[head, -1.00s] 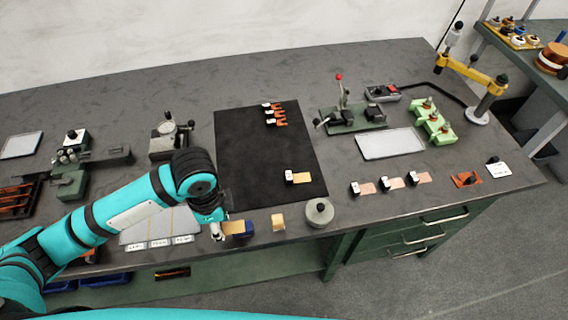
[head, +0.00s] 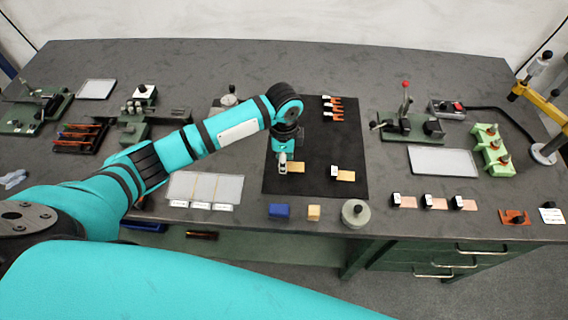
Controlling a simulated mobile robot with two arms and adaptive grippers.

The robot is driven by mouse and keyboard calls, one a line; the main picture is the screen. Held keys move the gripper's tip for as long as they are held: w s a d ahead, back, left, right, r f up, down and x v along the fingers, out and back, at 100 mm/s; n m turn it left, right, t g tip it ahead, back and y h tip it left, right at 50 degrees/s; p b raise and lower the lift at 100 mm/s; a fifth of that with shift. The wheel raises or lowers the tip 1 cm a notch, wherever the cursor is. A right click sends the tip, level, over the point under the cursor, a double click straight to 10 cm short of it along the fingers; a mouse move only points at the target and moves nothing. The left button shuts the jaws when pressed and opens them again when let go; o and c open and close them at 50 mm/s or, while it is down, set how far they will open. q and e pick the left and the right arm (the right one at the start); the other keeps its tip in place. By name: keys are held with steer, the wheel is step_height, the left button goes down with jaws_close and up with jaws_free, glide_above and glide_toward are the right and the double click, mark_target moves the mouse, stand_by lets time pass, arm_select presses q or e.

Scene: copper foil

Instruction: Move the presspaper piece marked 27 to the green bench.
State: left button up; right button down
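My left gripper (head: 283,164) points down over the black mat (head: 318,118) on the grey bench top (head: 355,68). It appears shut on the small handle of a flat tan piece (head: 296,168), which sticks out to its right. The fingers hide the handle, and I cannot tell whether the piece touches the mat. A second tan piece (head: 345,176) with a white-tagged dark handle lies on the mat just right of it. I cannot read a 27 on either piece. My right gripper is not in view.
Copper pieces (head: 435,202) lie to the right. Orange-copper clips (head: 334,110) sit at the mat's back. The mat's right side is mostly clear.

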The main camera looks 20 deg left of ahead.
arm_select(q)
step_height(320, 180, down, 3)
steer(key=shift+f+p, duration=0.1)
steer(key=shift+p, duration=0.45)
steer(key=shift+f, duration=0.1)
steer(key=shift+f, duration=0.1)
steer(key=o, duration=1.1)
steer(key=shift+c, duration=0.2)
step_height(320, 180, up, 12)
steer(key=shift+r+b, duration=0.15)
steer(key=shift+b, duration=0.75)
